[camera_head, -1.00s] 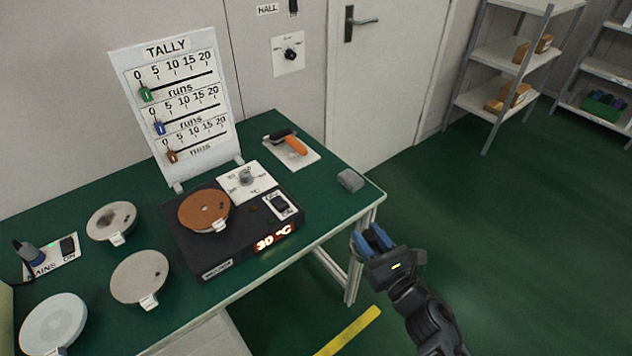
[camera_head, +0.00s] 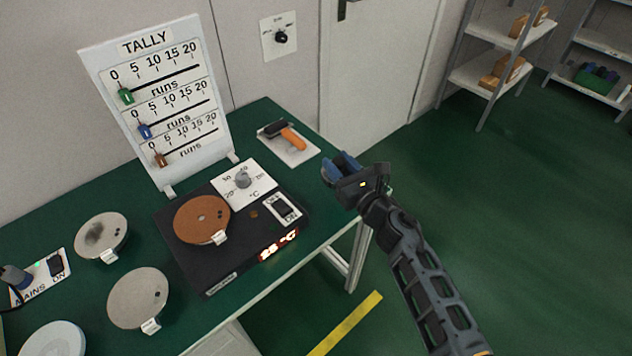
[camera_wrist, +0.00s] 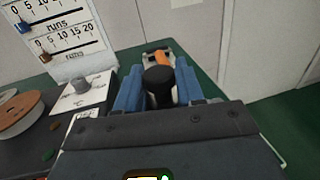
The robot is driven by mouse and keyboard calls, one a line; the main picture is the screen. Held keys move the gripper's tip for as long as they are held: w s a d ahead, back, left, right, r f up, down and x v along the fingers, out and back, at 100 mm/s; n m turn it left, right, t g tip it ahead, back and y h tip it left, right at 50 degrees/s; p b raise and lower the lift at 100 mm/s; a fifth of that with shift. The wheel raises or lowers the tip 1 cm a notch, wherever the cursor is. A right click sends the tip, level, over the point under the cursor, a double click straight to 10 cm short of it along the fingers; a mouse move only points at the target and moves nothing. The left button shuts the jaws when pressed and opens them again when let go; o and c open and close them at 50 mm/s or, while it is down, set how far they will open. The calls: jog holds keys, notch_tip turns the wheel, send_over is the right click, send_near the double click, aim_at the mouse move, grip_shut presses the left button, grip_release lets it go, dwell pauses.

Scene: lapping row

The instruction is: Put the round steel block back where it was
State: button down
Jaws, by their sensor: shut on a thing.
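My gripper (camera_head: 341,167) has blue fingers and is near the table's right end in the head view. In the wrist view, the fingers (camera_wrist: 159,92) are closed around a dark, round, upright piece (camera_wrist: 159,80), which appears to be the round steel block, seen by its black knob-like top. Its lower part is hidden between the fingers, and in the head view the gripper hides it. The green table (camera_head: 262,116) is behind and left of the gripper. No mark on it shows clearly where the block was.
A black hotplate (camera_head: 216,272) bears a brown disc (camera_head: 201,217). Grey discs (camera_head: 101,238) (camera_head: 138,297) lie to its left. The tally board (camera_head: 157,105) stands at the back. Floor at the right is clear.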

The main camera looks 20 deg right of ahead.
aim_at(323, 178)
jog(key=w+a+f+b, duration=0.2)
jog(key=a, duration=0.1)
jog(key=w+a+f+b, duration=0.1)
jog(key=shift+a, duration=0.15)
jog(key=shift+f+b, duration=1.3)
jog(key=shift+f, duration=0.65)
jog(key=shift+f+b, duration=0.3)
jog(key=shift+b, duration=0.1)
jog(key=shift+f+b, duration=0.35)
jog(key=shift+b, duration=0.05)
jog(key=c, duration=0.7)
grip_release()
jog(key=shift+f, duration=0.1)
